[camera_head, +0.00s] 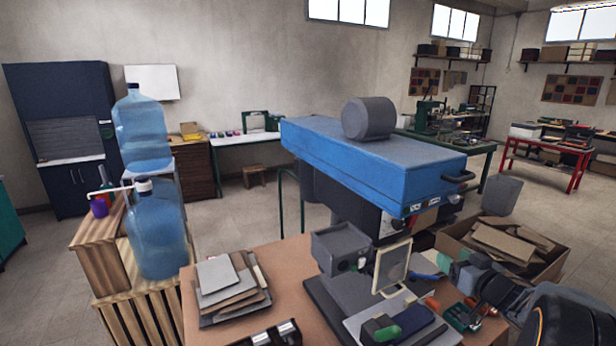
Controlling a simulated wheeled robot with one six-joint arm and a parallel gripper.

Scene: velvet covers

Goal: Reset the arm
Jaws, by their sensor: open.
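My arm enters at the lower right and reaches left over the workbench (225,328). My gripper (436,261) is at its end, just right of a pale framed plate (392,266). It is small and partly lost among the things behind it. It is open and I see nothing held in it. A big blue machine head (365,160) with a grey cylinder on top stands behind and above it. I cannot tell whether the gripper touches the plate.
A stack of grey and brown sheets (228,287) lies on the bench's left. A cardboard box (545,258) of brown pieces is behind my arm. Green and orange-handled tools crowd the bench below it. Water bottles (157,230) stand at left. Open floor lies beyond.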

